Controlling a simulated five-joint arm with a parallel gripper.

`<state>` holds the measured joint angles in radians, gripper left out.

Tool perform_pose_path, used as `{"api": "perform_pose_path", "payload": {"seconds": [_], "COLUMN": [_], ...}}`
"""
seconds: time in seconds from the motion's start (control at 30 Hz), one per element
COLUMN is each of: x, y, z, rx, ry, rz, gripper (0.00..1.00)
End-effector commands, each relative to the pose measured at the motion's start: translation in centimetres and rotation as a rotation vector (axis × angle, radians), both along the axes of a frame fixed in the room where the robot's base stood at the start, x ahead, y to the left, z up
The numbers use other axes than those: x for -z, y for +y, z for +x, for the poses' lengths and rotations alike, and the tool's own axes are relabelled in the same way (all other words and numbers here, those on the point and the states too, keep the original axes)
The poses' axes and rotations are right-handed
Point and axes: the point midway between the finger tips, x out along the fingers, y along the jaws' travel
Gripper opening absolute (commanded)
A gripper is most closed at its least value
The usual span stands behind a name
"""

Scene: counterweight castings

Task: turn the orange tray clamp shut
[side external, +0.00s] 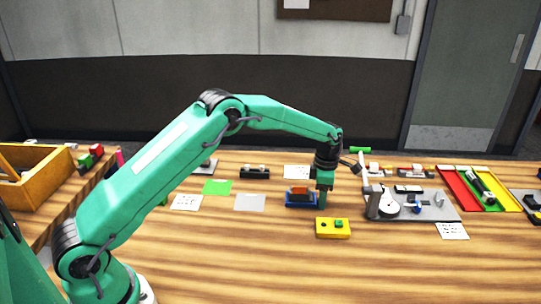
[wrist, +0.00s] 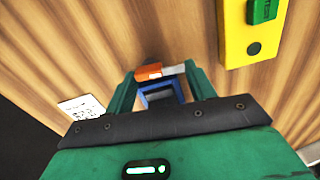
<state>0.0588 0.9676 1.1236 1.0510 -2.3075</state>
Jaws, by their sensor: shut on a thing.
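The orange clamp (side external: 299,190) sits on a small blue tray (side external: 299,203) in the middle of the table. My gripper (side external: 320,197) points down at the tray's right end and partly hides it. In the wrist view my gripper (wrist: 160,73) has the orange clamp (wrist: 147,73) between its fingertips, shut on it. A pale grey piece shows at the clamp's right end, by the right finger. The blue tray (wrist: 160,96) shows between the fingers, below the clamp. How far the clamp is turned I cannot tell.
A yellow block (side external: 326,233) with a green piece lies just in front of the blue tray. A grey plate (side external: 440,212) with a white disc stands to the right. Red, green and yellow trays lie farther right. A wooden box (side external: 50,196) is at the left. The front table is clear.

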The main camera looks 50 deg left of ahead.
Motion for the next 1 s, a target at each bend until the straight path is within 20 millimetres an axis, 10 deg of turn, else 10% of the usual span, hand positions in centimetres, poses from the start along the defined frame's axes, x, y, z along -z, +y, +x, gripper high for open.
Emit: {"api": "perform_pose_path", "payload": {"seconds": [0.8,0.83,1.0], "x": [-0.15,-0.16,-0.11], "y": [0.29,0.29,0.31], "z": [-0.04,-0.04,-0.06], "rx": [0.287,0.287,0.286], "ry": [-0.002,-0.003,-0.002], "rz": [0.000,0.000,0.000], "gripper": [0.32,0.60,0.76]}}
